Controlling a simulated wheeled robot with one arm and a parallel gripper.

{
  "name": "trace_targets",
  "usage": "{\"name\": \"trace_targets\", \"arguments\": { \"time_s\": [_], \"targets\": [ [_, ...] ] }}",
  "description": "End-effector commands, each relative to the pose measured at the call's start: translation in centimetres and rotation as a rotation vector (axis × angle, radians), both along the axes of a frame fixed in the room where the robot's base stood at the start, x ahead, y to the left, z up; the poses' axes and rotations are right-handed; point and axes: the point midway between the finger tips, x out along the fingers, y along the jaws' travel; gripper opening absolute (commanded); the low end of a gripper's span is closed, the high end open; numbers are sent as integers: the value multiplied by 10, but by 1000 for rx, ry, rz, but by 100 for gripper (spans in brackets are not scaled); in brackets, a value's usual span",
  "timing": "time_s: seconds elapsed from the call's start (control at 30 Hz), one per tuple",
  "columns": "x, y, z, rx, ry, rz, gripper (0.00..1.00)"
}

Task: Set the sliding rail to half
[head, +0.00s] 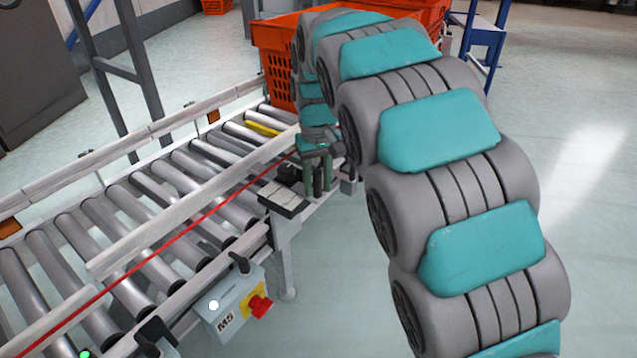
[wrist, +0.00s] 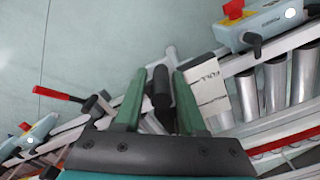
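The sliding rail (head: 190,206) is a long pale bar lying lengthwise above the conveyor rollers, running from the lower left up to near my gripper. My gripper (head: 318,180) points down at the conveyor's near side, by the rail's far end. In the wrist view my gripper (wrist: 160,90) has its two green fingers apart. A black upright handle (wrist: 160,86) stands between them, with a gap visible on each side. A white label plate (wrist: 205,88) with black lettering lies just right of the fingers. Whether the handle joins the rail is hidden.
A blue-grey control box (head: 228,303) marked M5 with a red knob hangs on the conveyor's near side. An orange tote (head: 275,68) stands at the far end. A yellow roller (head: 262,128) lies near it. The floor at right is open.

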Motion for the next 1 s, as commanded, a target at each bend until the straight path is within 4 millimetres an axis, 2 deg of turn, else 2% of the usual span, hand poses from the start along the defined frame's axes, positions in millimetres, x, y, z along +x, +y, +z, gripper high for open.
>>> {"name": "trace_targets", "arguments": {
  "time_s": [0.03, 0.1, 0.47, 0.67, 1.0],
  "targets": [
    [0, 0, 0, 0, 1, 0, 46],
    [0, 0, 0, 0, 1, 0, 54],
    [0, 0, 3, 0, 1, 1, 55],
    [1, 1, 24, 2, -1, 0, 55],
    [0, 1, 71, 1, 0, 1, 55]
  ]
}}
